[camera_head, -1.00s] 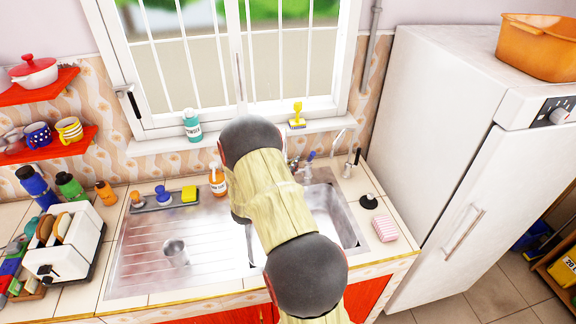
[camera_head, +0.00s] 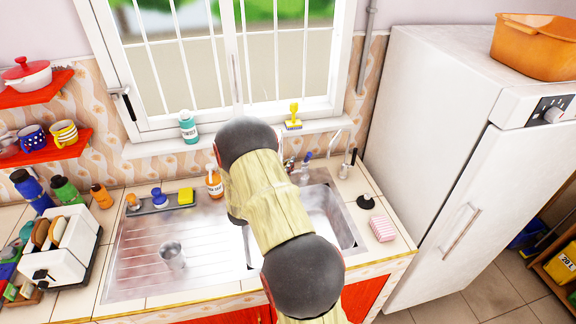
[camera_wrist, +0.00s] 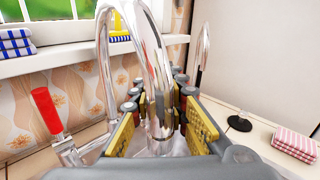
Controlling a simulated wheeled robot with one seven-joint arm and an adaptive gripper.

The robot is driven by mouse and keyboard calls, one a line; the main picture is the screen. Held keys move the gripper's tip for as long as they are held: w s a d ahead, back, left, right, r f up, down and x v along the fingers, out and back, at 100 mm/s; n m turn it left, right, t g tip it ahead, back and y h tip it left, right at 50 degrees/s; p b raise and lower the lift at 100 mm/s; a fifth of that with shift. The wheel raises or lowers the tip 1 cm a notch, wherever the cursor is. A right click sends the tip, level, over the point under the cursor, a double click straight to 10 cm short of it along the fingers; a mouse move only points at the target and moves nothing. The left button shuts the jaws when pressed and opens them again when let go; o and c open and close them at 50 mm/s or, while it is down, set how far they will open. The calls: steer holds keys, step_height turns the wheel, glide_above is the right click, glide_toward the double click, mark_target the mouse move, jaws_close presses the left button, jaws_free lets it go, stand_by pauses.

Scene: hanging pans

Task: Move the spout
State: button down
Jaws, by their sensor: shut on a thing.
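The spout (camera_wrist: 152,70) is a chrome curved pipe, seen large in the wrist view. It arches up and comes down between the fingers of my gripper (camera_wrist: 160,118). The yellow-padded fingers stand on either side of its down-turned end, and my gripper is shut on it. A red-handled lever (camera_wrist: 47,110) shows to the left of the spout. In the head view my arm covers most of the tap, and my gripper is hidden there.
The steel sink (camera_head: 335,220) lies under my arm, with a metal cup (camera_head: 172,255) on its drainboard. A thin second tap (camera_wrist: 203,45), a black stopper (camera_wrist: 240,121) and a pink striped cloth (camera_wrist: 295,143) are to the right. The fridge (camera_head: 440,150) stands further right.

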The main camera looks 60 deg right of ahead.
steer(key=shift+w+d+r, duration=0.15)
steer(key=shift+w+r, duration=0.05)
steer(key=shift+r, duration=0.2)
steer(key=c, duration=2.2)
jaws_free()
steer(key=o, duration=0.5)
steer(key=shift+s+f, duration=0.1)
steer(key=shift+f, duration=0.2)
steer(key=a, duration=1.2)
